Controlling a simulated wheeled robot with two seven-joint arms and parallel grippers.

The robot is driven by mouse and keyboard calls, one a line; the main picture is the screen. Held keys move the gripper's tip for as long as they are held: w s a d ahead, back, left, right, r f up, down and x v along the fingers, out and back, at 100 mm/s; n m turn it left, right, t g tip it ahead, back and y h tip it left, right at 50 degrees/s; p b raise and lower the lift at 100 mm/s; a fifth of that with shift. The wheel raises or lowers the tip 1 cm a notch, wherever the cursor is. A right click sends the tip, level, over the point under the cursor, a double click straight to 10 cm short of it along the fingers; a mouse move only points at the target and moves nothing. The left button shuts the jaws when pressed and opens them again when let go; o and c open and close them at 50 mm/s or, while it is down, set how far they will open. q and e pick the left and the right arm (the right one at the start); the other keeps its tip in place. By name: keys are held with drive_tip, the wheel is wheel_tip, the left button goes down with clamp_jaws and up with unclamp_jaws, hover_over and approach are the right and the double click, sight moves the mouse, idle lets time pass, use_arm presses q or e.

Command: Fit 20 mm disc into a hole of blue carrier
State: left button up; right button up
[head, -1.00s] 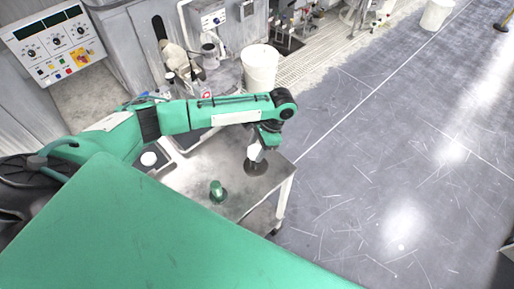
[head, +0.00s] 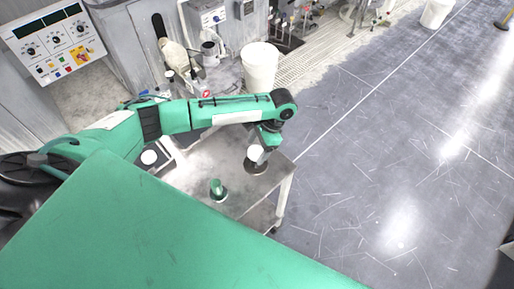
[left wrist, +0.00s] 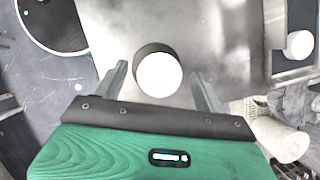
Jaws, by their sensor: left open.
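My left gripper (head: 262,146) hangs over the right end of a grey metal table. In the left wrist view its fingers (left wrist: 160,88) are spread apart. A white round piece (left wrist: 159,74) shows between them, with a dark edge or shadow behind it. I cannot tell whether the fingers touch it. In the head view this white piece (head: 255,153) shows just under the gripper, above a dark round patch (head: 256,169) on the table. I cannot make out a blue carrier or tell the disc sizes. My right gripper is not in view.
The metal table (head: 240,203) also bears a small green-topped object (head: 218,189) and another white round thing (head: 150,157) near a tray at left. A white bin (head: 260,68) stands behind. The floor to the right is open.

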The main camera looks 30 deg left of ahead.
use_arm(q)
drive_tip(key=b+v, duration=0.2)
drive_tip(key=v, duration=0.9)
drive_tip(key=shift+r, duration=0.3)
drive_tip(key=shift+w+d, duration=0.1)
drive_tip(key=shift+d, duration=0.05)
